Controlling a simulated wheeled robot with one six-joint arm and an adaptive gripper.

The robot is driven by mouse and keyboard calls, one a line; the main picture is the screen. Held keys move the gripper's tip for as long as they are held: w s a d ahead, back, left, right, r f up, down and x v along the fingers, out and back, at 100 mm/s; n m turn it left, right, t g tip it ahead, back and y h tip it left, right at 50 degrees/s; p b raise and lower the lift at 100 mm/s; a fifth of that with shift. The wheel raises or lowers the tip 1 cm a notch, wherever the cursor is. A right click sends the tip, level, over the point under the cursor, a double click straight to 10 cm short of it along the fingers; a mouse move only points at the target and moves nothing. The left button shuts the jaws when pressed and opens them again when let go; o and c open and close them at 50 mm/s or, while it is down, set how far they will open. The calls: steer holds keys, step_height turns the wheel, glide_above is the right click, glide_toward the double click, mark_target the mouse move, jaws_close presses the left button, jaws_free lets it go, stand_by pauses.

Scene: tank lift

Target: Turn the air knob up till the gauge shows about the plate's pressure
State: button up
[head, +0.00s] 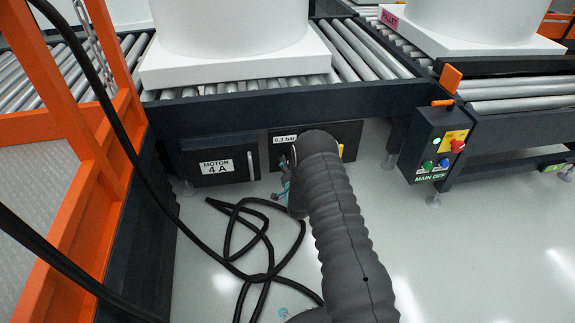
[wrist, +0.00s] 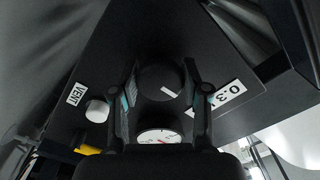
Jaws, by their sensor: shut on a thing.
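In the wrist view the dark round air knob (wrist: 160,78) sits between the two fingers of my gripper (wrist: 163,92), which is shut on it. The white gauge (wrist: 160,136) shows just below the knob, partly covered by the gripper body; its reading is too small to tell. The white pressure plate (wrist: 232,96) is right of the fingers, with "0.3" legible. In the head view the plate (head: 285,139) reads "0.3 bar" on the dark panel under the conveyor. There my arm hides the knob and gauge, and only part of my gripper (head: 287,182) shows.
A white vent button (wrist: 97,110) and a yellow part (wrist: 88,149) are left of the gripper. A box marked MOTOR 4 A (head: 216,167) is left of the panel. A black hose (head: 262,232) lies looped on the floor. A control box (head: 437,145) stands right.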

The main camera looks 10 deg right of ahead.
steer(key=shift+a+m, duration=0.1)
steer(key=shift+m, duration=1)
steer(key=o, duration=1.2)
steer(key=shift+c, duration=0.2)
steer(key=shift+s, duration=0.1)
steer(key=s, duration=1.1)
steer(key=shift+s, duration=0.4)
